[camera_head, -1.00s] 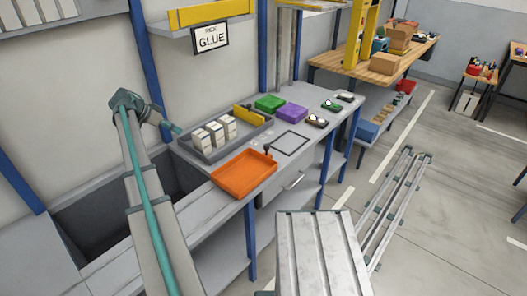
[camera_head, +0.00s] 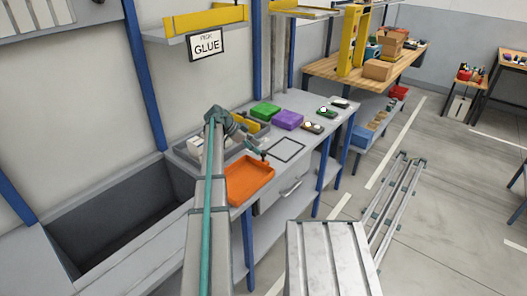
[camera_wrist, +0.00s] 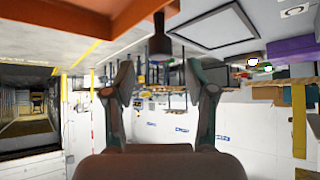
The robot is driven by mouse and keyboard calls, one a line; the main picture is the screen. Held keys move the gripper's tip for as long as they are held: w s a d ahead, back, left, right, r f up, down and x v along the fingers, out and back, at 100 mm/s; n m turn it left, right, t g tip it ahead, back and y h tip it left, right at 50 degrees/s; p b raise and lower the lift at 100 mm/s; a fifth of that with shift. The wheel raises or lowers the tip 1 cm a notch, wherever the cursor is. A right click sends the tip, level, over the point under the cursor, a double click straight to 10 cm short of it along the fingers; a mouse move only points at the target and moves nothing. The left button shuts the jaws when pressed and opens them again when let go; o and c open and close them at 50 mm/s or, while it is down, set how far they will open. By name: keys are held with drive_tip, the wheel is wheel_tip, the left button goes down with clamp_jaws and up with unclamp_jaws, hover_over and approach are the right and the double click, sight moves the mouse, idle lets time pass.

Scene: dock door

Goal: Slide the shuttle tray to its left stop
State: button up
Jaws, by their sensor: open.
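The shuttle tray (camera_head: 250,180) is a shallow orange tray on the front of the grey bench. A dark upright knob (camera_head: 265,154) stands at its back right corner. In the wrist view the tray's orange edge (camera_wrist: 100,28) is at the upper left and the knob (camera_wrist: 159,42) hangs at top centre. My gripper (camera_wrist: 163,72) is open and empty, its two fingers spread either side of the knob's line. The knob appears just beyond the fingertips, apart from them. In the head view my gripper (camera_head: 246,138) is beside the knob, partly hidden by my arm.
A grey bin (camera_head: 180,150) with white boxes stands behind the tray, partly covered by my arm. Green (camera_head: 265,110) and purple (camera_head: 288,120) blocks lie farther back. A dark-outlined square (camera_head: 286,150) lies right of the knob. An open recess (camera_head: 110,225) is at the left.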

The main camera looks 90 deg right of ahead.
sight(263, 152)
drive_tip(key=shift+p+x, duration=0.5)
drive_tip(key=shift+x, duration=1.9)
clamp_jaws()
